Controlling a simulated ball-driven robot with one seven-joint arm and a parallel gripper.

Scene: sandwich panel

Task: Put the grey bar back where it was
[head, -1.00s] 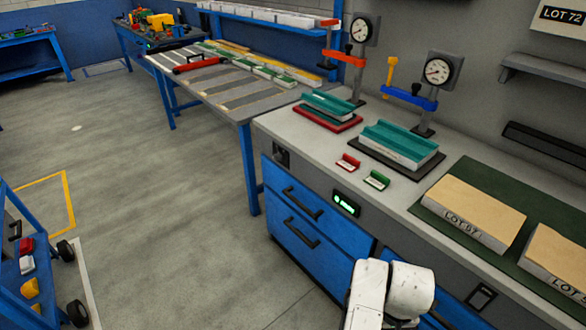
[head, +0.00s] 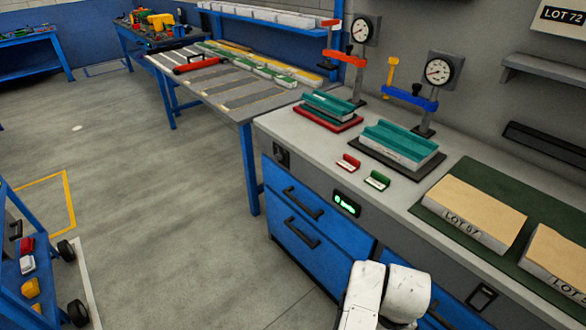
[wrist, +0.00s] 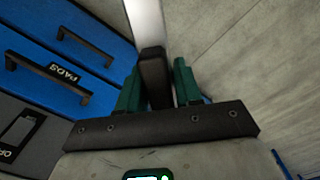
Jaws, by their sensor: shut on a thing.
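In the wrist view my gripper (wrist: 158,88) has green fingers on a dark crosspiece. It is shut on a dark grey bar (wrist: 154,72), which stands up between the fingers. A bright pale strip runs on above the bar's end; I cannot tell if it is part of the bar. The gripper is in front of the blue drawers, with the floor to the right. In the head view only my white arm shows, at the bottom, and the gripper and bar are out of sight.
The grey bench (head: 300,128) carries two gauge stands with teal-topped blocks (head: 400,143), small red and green pieces, and a green mat (head: 427,207) with tan panels (head: 478,215). Blue drawers (head: 300,215) face the open floor. A blue trolley (head: 22,245) stands at the left.

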